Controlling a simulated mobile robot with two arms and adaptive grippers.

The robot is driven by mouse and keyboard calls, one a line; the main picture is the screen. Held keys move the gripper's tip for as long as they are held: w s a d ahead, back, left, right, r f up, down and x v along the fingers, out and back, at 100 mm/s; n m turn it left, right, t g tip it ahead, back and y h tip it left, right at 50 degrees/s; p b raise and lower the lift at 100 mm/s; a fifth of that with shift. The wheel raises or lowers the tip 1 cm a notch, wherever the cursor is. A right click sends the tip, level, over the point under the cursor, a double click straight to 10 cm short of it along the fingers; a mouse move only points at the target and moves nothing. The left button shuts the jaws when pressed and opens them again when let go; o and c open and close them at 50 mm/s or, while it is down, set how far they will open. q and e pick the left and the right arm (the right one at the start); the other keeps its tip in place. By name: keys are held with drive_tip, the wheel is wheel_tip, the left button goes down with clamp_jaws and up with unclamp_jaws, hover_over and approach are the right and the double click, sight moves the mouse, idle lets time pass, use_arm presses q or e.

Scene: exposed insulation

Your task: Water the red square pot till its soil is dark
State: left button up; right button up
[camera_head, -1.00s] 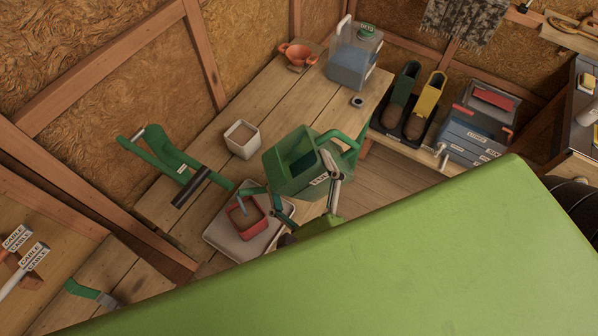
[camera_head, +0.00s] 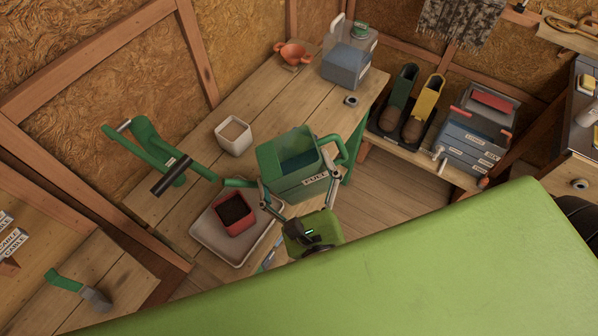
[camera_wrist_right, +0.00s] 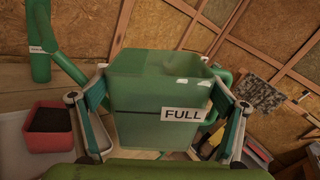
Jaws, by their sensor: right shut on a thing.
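The red square pot (camera_head: 242,226) stands on a pale tray on the bench, and its soil is dark brown. It also shows at the left of the right wrist view (camera_wrist_right: 48,140). The green watering can (camera_head: 300,183), labelled FULL, is right of the pot with its spout toward the left. Water shows inside the can. My right gripper (camera_head: 299,192) is shut on the can's body, one finger on each side. In the right wrist view the can (camera_wrist_right: 150,95) looks nearly upright between the fingers. No stream shows from the spout. My left gripper is out of view.
The pale tray (camera_head: 208,240) lies under the pot.

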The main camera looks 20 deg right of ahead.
sight(296, 190)
drive_tip(key=f+m+b, duration=0.2)
drive_tip(key=b, duration=0.1)
drive_tip(key=f+b, duration=0.1)
drive_tip(key=shift+w+f+m+b, duration=0.3)
drive_tip(key=shift+f+m, duration=0.05)
drive_tip(key=shift+m, duration=0.05)
drive_tip(key=shift+f+m+b, duration=0.6)
drive_tip(key=shift+f+b, duration=0.1)
drive_tip(key=shift+b, duration=0.5)
wheel_tip(296, 190, up, 2)
drive_tip(key=shift+a+r+p, duration=0.1)
drive_tip(key=shift+r+p, duration=0.1)
drive_tip(key=shift+p, duration=0.95)
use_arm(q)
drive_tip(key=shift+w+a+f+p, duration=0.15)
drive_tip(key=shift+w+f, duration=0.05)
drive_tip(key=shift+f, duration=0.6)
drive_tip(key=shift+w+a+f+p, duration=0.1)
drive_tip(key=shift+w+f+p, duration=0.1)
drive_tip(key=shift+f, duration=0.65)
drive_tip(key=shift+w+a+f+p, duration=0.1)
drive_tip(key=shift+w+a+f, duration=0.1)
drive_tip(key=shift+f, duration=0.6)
use_arm(e)
drive_tip(key=shift+r, duration=0.55)
drive_tip(key=shift+f, duration=0.1)
